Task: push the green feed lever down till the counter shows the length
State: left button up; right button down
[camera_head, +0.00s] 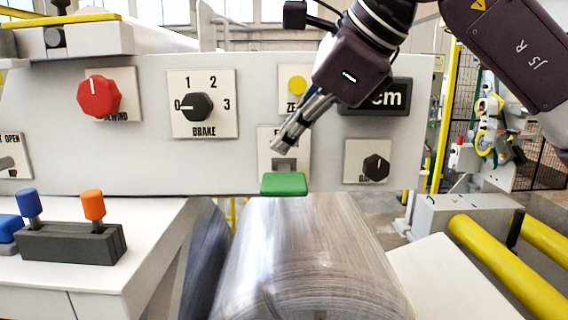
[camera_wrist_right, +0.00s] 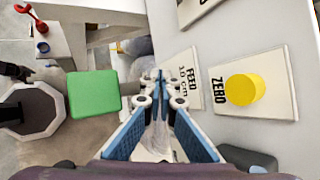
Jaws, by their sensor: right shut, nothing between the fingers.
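The green feed lever (camera_head: 284,184) sticks out from the front of the white panel, below its feed plate, in the head view. It also shows as a green block at the left in the right wrist view (camera_wrist_right: 94,94). My right gripper (camera_head: 284,146) is shut and empty, just above the lever and in front of the feed plate, apart from the lever as far as I can tell. Its fingertips show in the right wrist view (camera_wrist_right: 158,80). The counter (camera_head: 390,97) is mostly hidden behind my right arm; only "cm" is readable. My left gripper is not in view.
The panel carries a red rewind knob (camera_head: 99,97), a black brake knob (camera_head: 196,106) and a yellow zero button (camera_head: 297,86). A shiny wrapped roll (camera_head: 305,245) lies below the lever. An orange-and-blue lever block (camera_head: 70,242) stands on the left table.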

aim_at(287, 169)
jog(key=shift+f, duration=0.4)
jog(key=shift+s+f+b, duration=0.1)
jog(key=shift+f+b, duration=0.5)
jog(key=shift+b, duration=0.15)
dwell(0.6)
dwell(0.5)
jog(key=shift+r+p, duration=1.05)
jog(key=r+p, duration=0.4)
jog(key=r, duration=0.1)
jog(key=shift+w+p, duration=0.25)
jog(key=shift+p, duration=0.1)
